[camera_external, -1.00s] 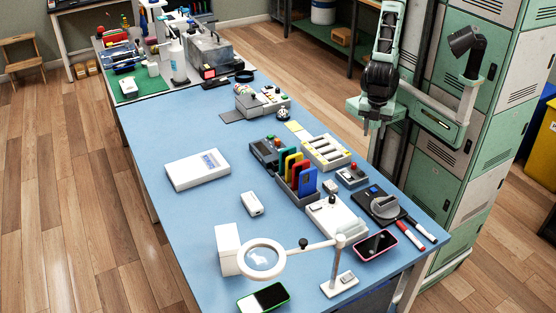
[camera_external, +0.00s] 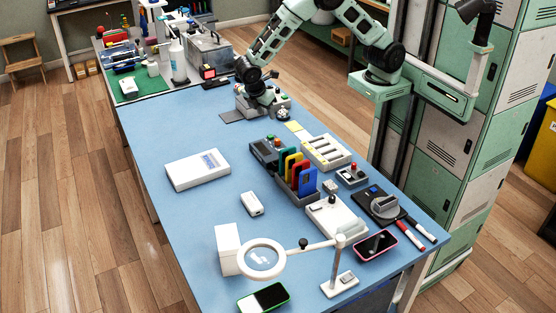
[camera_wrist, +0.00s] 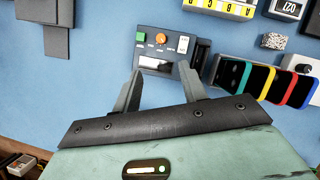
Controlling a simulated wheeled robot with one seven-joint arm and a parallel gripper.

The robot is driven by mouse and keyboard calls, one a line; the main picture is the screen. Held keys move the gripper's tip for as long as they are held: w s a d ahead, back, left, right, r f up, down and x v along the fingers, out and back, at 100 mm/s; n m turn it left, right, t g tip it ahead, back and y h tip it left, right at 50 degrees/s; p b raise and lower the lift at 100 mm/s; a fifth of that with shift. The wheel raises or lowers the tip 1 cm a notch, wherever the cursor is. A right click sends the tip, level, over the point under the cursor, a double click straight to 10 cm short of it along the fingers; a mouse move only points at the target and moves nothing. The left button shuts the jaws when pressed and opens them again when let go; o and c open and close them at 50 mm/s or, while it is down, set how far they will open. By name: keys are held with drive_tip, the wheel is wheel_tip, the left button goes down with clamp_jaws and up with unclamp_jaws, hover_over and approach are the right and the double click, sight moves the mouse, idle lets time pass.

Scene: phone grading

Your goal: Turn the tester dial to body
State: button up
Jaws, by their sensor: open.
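The box also shows in the external view (camera_external: 264,153), beside the phone rack. My gripper (camera_wrist: 160,68) is open, with nothing between its fingers.
A rack (camera_external: 297,193) of colourful phones stands next to the dark box, with a yellow-marked tray (camera_external: 325,152) beside it. A magnifier (camera_external: 263,258) stands in front. The table's left middle is mostly clear.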

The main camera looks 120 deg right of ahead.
sight(277, 140)
drive_tip(key=p+x, duration=0.3)
drive_tip(key=x, duration=1.3)
drive_tip(key=shift+f+p, duration=0.2)
drive_tip(key=shift+p, duration=0.15)
clamp_jaws()
